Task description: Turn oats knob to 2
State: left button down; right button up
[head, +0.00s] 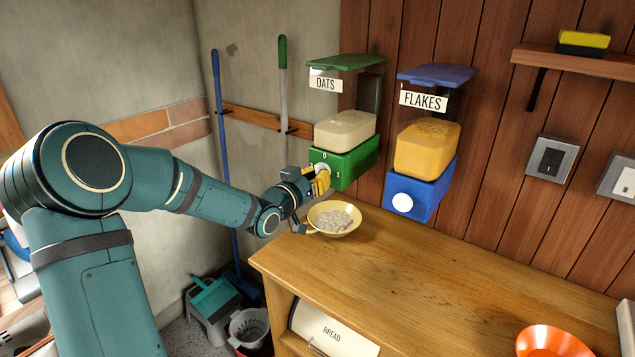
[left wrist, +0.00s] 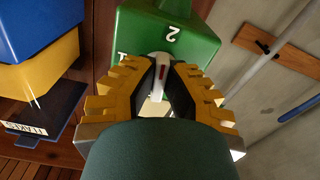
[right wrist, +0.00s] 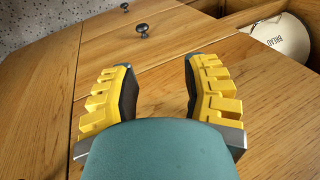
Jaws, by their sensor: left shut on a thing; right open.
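The oats dispenser (head: 345,160) hangs on the wood wall, with a green base, a clear bin and an OATS label. Its green base (left wrist: 190,15) fills the top of the left wrist view, with an upside-down 2 and part of a 1. The exact setting is hard to tell. My right gripper (right wrist: 157,68) is open and empty above wood.
A yellow bowl (head: 321,229) with pale oats stands below the dispenser. The flakes dispenser (head: 428,180), with a blue base and white knob, hangs to the right. An orange bowl (head: 550,338) is at the counter's front right. The counter (head: 440,270) between is clear.

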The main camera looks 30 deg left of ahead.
pick_arm(q)
jog(key=shift+r+m, duration=0.15)
jog(key=shift+m, duration=0.75)
jog(key=c, duration=1)
grip_release()
jog(key=s, duration=0.8)
jog(key=s+a, duration=0.1)
jog(key=s, duration=0.3)
